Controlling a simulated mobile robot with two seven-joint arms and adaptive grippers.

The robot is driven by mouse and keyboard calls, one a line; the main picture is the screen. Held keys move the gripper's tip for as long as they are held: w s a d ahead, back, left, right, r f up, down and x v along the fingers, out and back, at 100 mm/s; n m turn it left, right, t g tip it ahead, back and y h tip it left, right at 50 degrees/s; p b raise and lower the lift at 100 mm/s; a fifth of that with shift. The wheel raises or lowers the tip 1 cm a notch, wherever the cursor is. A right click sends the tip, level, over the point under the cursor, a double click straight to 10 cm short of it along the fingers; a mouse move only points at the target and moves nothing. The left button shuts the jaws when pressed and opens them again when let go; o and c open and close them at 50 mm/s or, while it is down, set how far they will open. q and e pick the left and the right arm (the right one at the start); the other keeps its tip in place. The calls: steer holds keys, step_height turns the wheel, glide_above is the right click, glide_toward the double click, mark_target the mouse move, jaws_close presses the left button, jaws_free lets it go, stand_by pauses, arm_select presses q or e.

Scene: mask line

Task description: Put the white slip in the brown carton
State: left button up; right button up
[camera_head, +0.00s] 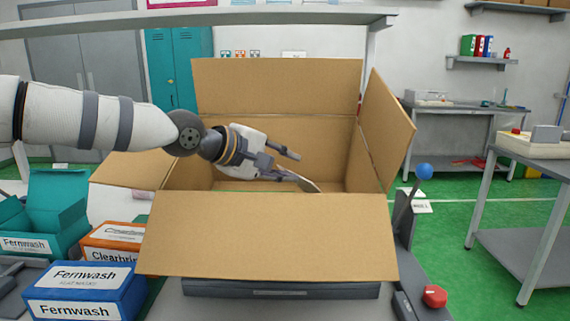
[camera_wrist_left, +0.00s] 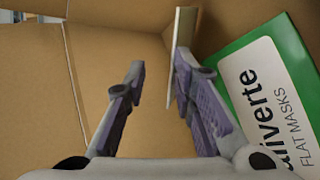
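The brown carton (camera_head: 270,235) stands open in the middle of the head view, flaps spread outward. My left gripper (camera_head: 303,170) reaches into its opening from the left. In the left wrist view the two fingers (camera_wrist_left: 160,65) are apart, with carton walls beyond them. A thin pale panel (camera_wrist_left: 183,50), seen nearly edge-on, stands along the inner side of the right-hand finger and clear of the other finger. It looks like the white slip, but I cannot be sure. A green and white box marked FLAT MASKS (camera_wrist_left: 268,95) lies beside that finger. My right gripper is out of view.
Blue Fernwash (camera_head: 85,290), orange Clearbrin (camera_head: 115,242) and teal (camera_head: 58,195) boxes stand left of the carton. A blue-knobbed lever (camera_head: 424,172) and a red button (camera_head: 434,296) are at its right. A shelf bar (camera_head: 200,20) runs above; green floor lies right.

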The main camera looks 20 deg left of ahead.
arm_select(q)
steer(key=shift+w+r, duration=0.1)
steer(key=shift+r, duration=0.05)
steer(key=p+v, duration=0.1)
steer(key=v, duration=1.1)
steer(key=shift+r, duration=0.3)
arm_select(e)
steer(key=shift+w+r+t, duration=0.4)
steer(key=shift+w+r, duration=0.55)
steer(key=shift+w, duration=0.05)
